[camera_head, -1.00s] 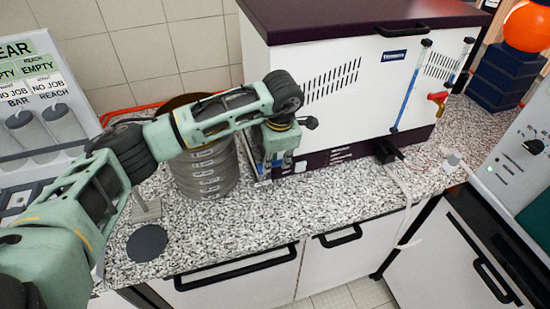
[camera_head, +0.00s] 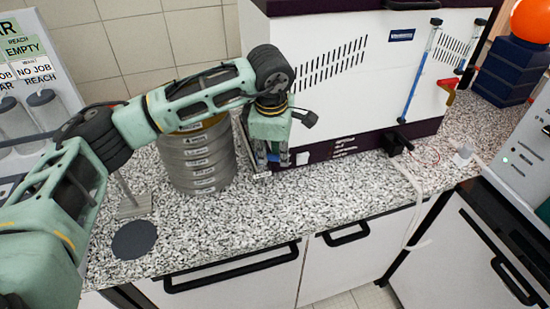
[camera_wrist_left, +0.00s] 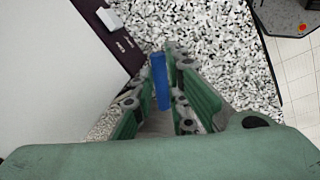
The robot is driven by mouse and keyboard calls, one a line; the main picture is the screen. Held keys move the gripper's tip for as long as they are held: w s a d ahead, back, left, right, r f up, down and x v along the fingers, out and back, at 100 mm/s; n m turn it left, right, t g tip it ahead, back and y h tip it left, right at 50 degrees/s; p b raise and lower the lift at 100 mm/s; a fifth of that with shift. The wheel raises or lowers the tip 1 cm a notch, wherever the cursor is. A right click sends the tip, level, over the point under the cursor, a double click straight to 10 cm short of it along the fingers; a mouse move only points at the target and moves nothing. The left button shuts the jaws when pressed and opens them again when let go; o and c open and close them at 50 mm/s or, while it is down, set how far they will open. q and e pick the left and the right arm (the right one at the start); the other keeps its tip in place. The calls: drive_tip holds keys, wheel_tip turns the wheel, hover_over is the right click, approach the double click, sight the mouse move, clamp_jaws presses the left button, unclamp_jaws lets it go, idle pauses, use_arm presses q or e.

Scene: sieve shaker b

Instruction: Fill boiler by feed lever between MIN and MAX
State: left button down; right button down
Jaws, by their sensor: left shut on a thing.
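The boiler (camera_head: 345,75) is a white box with a dark lid and base on the counter. A sloping tube gauge (camera_head: 417,75) with blue in it is on its front, and a second one (camera_head: 468,45) is further right. MIN and MAX marks are too small to read. My left gripper (camera_head: 272,160) points down beside the boiler's left front corner. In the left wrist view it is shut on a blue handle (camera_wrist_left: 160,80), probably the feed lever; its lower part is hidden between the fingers. My right gripper is out of view.
A stack of sieves (camera_head: 197,160) stands left of my gripper. A dark disc (camera_head: 134,239) lies at the counter's front left. A red-handled valve (camera_head: 449,90) sticks out at the boiler's right. A pale hose (camera_head: 412,190) crosses the counter, whose front middle is clear.

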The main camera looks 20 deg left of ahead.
use_arm(q)
drive_tip(key=shift+r+m+b, duration=0.15)
drive_tip(key=shift+m+b, duration=0.2)
drive_tip(key=shift+m, duration=0.05)
drive_tip(key=c, duration=1.7)
unclamp_jaws()
drive_tip(key=shift+s, duration=0.1)
drive_tip(key=shift+c, duration=0.2)
wheel_tip(320, 180, up, 12)
drive_tip(key=s, duration=0.2)
drive_tip(key=shift+s, duration=0.2)
drive_tip(key=shift+c, duration=0.5)
